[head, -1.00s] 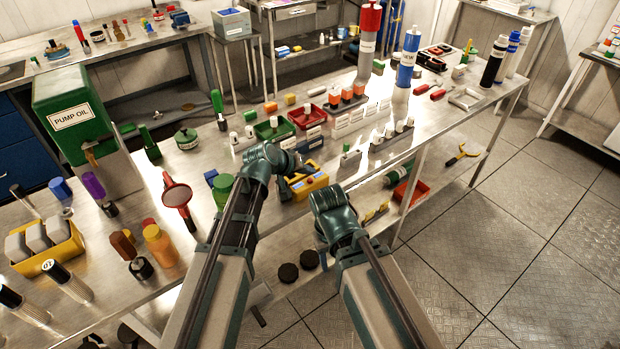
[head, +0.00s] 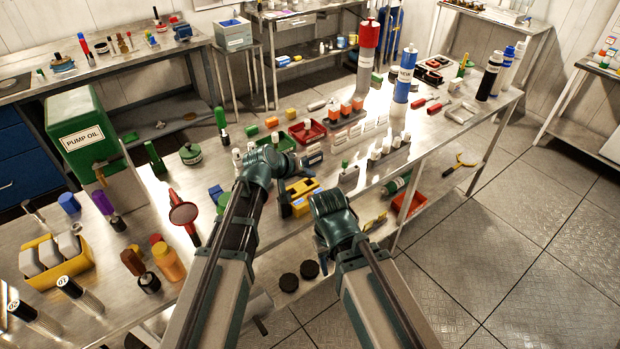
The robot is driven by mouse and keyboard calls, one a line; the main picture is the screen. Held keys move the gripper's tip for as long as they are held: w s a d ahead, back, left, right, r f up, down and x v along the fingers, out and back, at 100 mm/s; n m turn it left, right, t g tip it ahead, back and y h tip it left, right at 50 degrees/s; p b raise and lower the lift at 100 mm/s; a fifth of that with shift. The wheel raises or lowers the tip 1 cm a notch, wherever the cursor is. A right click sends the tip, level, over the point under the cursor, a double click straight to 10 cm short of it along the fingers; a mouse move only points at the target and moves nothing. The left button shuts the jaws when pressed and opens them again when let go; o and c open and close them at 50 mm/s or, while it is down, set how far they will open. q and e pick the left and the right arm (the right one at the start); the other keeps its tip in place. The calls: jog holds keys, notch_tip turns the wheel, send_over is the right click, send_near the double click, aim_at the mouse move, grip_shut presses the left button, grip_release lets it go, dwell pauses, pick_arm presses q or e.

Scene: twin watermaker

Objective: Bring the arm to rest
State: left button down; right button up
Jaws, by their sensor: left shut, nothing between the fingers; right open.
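My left arm reaches up the middle of the head view over the steel workbench (head: 215,165). Its gripper (head: 296,164) is shut with nothing in it, near the labelled row of small parts and behind the yellow case (head: 303,192). My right arm ends lower and to the right, at the bench's front edge. Its gripper (head: 322,256) points down and away from me, is mostly hidden behind its own wrist, and is open and empty. I cannot tell whether either gripper touches anything.
A green pump oil box (head: 85,135) stands at the left. A red tray (head: 409,202) and two black discs (head: 299,275) lie below the bench top.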

pick_arm(q)
jog(key=s+a+f+m+g+y, duration=0.1)
jog(key=s+f+g+y, duration=0.1)
jog(key=s, duration=0.6)
jog(key=s+a+f+m+g+y, duration=0.2)
jog(key=s+y, duration=0.1)
jog(key=s, duration=0.6)
jog(key=s+a+f+m+g+y, duration=0.1)
jog(key=s+a+f+g+y, duration=0.1)
jog(key=s, duration=0.6)
jog(key=shift+s+a+f+g+y, duration=0.25)
jog(key=shift+s+g+y, duration=0.1)
jog(key=shift+g, duration=0.25)
